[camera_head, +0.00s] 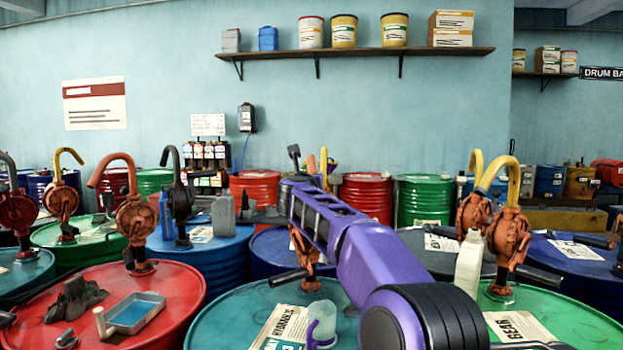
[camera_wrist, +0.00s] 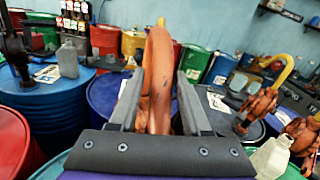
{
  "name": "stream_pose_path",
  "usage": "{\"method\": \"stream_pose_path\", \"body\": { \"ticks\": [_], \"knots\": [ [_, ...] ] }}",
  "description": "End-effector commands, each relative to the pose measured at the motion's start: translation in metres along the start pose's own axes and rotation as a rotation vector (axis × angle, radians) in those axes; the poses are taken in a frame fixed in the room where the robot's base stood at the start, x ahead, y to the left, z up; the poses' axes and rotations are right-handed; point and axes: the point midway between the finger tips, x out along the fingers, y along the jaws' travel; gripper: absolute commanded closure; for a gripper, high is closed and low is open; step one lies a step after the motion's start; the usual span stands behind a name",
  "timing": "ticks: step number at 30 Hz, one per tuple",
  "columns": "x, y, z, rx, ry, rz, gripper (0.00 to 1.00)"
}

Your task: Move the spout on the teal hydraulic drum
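The teal hydraulic drum (camera_head: 231,319) stands at the front centre in the head view, with a paper label on its lid. Its orange-red pump (camera_head: 303,262) is partly hidden behind my arm. In the wrist view the orange curved spout (camera_wrist: 159,75) rises between the two grey fingers of my gripper (camera_wrist: 161,85). The fingers are apart on either side of it, with a narrow gap showing on the right; contact on the left is unclear. In the head view my gripper (camera_head: 304,168) is at the spout's height, and the arm hides most of the spout.
A clear jug (camera_head: 321,322) stands on the teal drum's lid. A red drum (camera_head: 180,297) with a tray (camera_head: 135,312) is to the left, a green drum (camera_head: 560,312) with an orange pump (camera_head: 508,240) to the right. A pale bottle (camera_head: 468,264) stands close to my arm.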

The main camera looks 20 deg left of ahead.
Motion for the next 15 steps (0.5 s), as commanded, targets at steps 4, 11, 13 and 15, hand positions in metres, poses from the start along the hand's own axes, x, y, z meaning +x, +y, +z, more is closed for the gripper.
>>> {"method": "stream_pose_path", "body": {
  "ticks": [4, 11, 13, 15],
  "knots": [
    [0.0001, -0.0004, -0.0001, 0.000, 0.001, -0.001, 0.33],
    [0.0000, -0.0010, -0.0005, 0.000, 0.001, -0.002, 0.33],
    [-0.0016, -0.0009, -0.0009, 0.000, 0.001, -0.002, 0.33],
    [-0.0052, -0.0008, -0.0016, 0.000, 0.001, -0.002, 0.33]
  ]
}}
